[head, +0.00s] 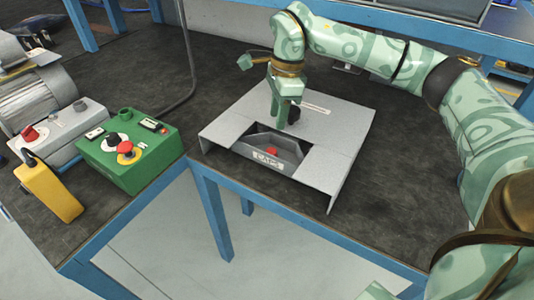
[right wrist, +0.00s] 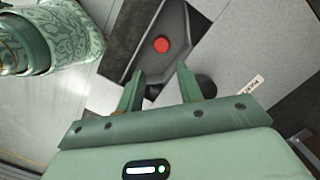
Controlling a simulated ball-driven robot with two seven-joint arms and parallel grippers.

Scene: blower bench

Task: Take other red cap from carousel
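A small red cap (head: 271,152) sits in the dark carousel (head: 262,141), inside the opening of a grey cover (head: 335,130). The cap also shows in the right wrist view (right wrist: 161,44), a little beyond my fingertips and not between them. My right gripper (head: 279,115) points down over the cover, just behind the opening. In the right wrist view (right wrist: 158,78) its two fingers are apart, with nothing gripped. My left gripper is not in view.
A black round knob (head: 294,113) stands on the cover close beside my right gripper. A green control box (head: 128,158) with buttons, a yellow box (head: 50,192) and a grey motor (head: 35,98) stand on the left. The dark bench top (head: 150,75) behind is mostly clear.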

